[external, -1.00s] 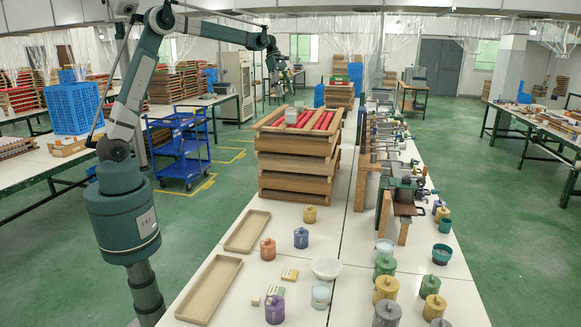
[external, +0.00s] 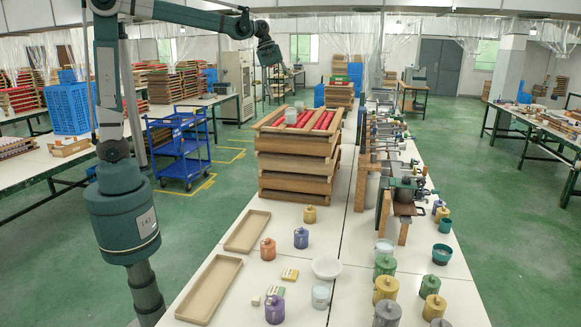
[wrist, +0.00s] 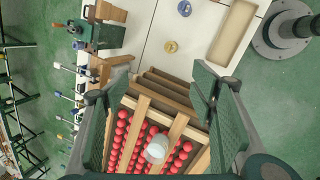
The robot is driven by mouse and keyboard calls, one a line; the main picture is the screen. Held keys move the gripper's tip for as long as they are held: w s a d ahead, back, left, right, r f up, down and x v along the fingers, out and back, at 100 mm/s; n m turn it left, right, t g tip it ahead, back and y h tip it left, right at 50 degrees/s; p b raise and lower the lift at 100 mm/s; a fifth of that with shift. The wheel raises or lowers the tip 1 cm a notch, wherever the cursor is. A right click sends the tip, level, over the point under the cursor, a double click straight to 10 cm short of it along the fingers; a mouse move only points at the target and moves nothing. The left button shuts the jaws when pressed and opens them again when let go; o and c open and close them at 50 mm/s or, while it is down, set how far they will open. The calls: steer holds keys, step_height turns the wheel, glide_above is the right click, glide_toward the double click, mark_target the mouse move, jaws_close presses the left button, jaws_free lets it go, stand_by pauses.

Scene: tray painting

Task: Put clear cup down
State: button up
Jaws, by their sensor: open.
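A pale, clear-looking cup (external: 290,116) stands on top of the stacked wooden trays (external: 297,165). The wrist view shows this cup (wrist: 157,149) between slats, over rows of red round pieces. My gripper (wrist: 155,95) is open, with its fingers wide apart and nothing between them. It is above the stack, apart from the cup.
Another pale cup (external: 321,296) stands on the white table near a white bowl (external: 326,267). Colored pots and two empty tan trays (external: 210,289) are also there. Clamps and tools (external: 400,185) line the table right of the stack.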

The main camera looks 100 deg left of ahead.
steer(key=s+d+f+m, duration=0.1)
steer(key=s+d+m, duration=0.15)
steer(key=d, duration=0.65)
steer(key=s+d+f+m+t, duration=0.15)
steer(key=d+m, duration=0.25)
steer(key=d, duration=0.4)
steer(key=s+d+m+g, duration=0.1)
steer(key=s+d+m, duration=0.2)
steer(key=d, duration=0.6)
steer(key=s+d+f+m+t, duration=0.1)
steer(key=s+d+f+m, duration=0.5)
steer(key=d, duration=0.3)
steer(key=s+d+f+m+t, duration=0.1)
steer(key=s+d+f+m, duration=0.5)
steer(key=s+d, duration=0.3)
steer(key=shift+s+d+t, duration=0.15)
steer(key=shift+d+t, duration=0.15)
steer(key=shift+t, duration=0.05)
steer(key=shift+o, duration=0.5)
